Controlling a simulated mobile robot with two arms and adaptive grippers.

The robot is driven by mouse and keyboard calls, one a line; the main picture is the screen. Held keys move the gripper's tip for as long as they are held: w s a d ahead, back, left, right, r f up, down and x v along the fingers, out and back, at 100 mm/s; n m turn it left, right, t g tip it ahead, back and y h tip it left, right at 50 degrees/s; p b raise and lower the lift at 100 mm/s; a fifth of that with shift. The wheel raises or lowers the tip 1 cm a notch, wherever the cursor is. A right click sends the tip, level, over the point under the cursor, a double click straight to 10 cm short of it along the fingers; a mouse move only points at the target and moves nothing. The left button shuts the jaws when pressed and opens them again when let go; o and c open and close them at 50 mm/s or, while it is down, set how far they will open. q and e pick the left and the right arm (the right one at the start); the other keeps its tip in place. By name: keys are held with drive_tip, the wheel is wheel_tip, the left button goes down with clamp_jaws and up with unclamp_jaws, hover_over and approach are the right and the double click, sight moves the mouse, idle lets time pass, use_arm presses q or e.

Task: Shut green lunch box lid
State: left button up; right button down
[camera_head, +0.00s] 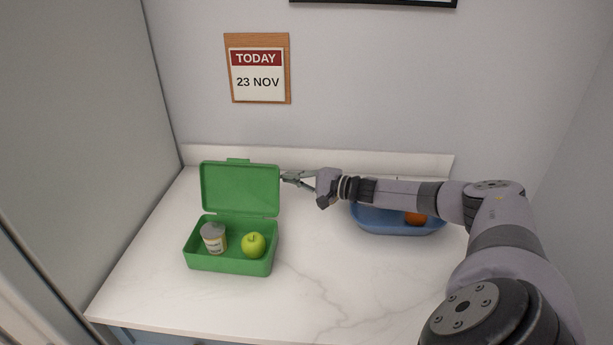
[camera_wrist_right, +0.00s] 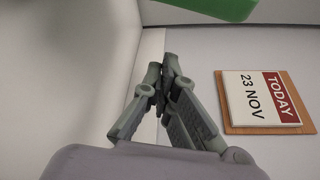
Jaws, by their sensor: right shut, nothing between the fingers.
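The green lunch box (camera_head: 229,265) stands on the left of the white counter with its lid (camera_head: 240,189) raised upright at the back. A tin can (camera_head: 213,238) and a green apple (camera_head: 253,245) are inside it. My right gripper (camera_head: 284,178) is shut and empty, just to the right of the lid's upper right edge. I cannot tell whether its tips touch the lid. In the right wrist view the shut fingers (camera_wrist_right: 166,60) show, with a piece of the green lid (camera_wrist_right: 205,8) at the top edge. My left gripper is not in view.
A calendar (camera_head: 257,69) hangs on the wall above. A tall panel stands at the left. The marble counter (camera_head: 330,280) is clear at the front middle.

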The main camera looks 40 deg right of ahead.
drive_tip(key=a, duration=0.1)
drive_tip(key=s+a+p, duration=0.1)
drive_tip(key=a+r+p, duration=0.1)
drive_tip(key=shift+s+a+r, duration=0.1)
drive_tip(key=shift+s+a, duration=0.1)
drive_tip(key=shift+s, duration=0.1)
drive_tip(key=shift+w, duration=0.1)
idle(0.3)
